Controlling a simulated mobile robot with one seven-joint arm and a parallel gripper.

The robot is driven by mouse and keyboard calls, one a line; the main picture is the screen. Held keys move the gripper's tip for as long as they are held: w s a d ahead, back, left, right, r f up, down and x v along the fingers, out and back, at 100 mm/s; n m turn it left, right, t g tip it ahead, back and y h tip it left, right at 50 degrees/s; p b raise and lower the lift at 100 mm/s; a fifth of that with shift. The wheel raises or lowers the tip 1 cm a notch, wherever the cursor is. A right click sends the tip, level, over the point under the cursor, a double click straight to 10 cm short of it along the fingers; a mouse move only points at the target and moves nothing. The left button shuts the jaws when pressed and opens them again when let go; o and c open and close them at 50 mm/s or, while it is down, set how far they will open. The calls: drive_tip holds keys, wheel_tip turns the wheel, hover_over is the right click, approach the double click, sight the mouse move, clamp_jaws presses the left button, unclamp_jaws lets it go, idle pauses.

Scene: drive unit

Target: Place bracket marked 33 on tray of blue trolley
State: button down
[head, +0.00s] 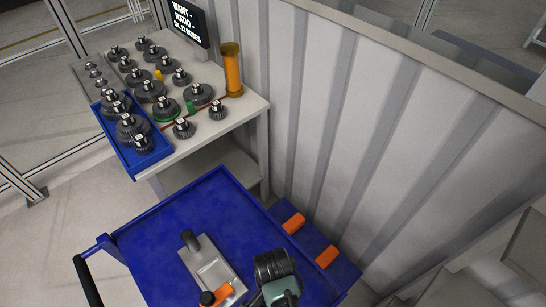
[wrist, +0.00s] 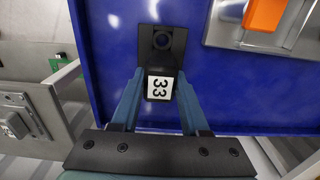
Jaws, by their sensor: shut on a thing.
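The black bracket (wrist: 162,40) shows in the wrist view, with a round hole and a white label reading 33. My gripper (wrist: 159,77) is shut on it, one blue-grey finger on each side of the label. The bracket is over the tray (wrist: 108,45) of the blue trolley; I cannot tell whether it touches the surface. In the head view the blue tray (head: 165,228) fills the lower middle, and my arm's end covers part of its right side. The bracket cannot be made out there.
A grey fixture plate (head: 207,268) with orange and dark parts lies on the tray. Its left part is bare. A table (head: 228,130) with several gears and a blue bin (head: 122,148) stands behind. A corrugated wall (head: 350,130) runs along the right. An orange post (head: 232,70) stands on the table.

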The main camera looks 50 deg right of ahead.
drive_tip(key=shift+f, duration=0.45)
drive_tip(key=shift+f, duration=0.15)
drive_tip(key=shift+c, duration=2)
unclamp_jaws()
wheel_tip(320, 180, up, 12)
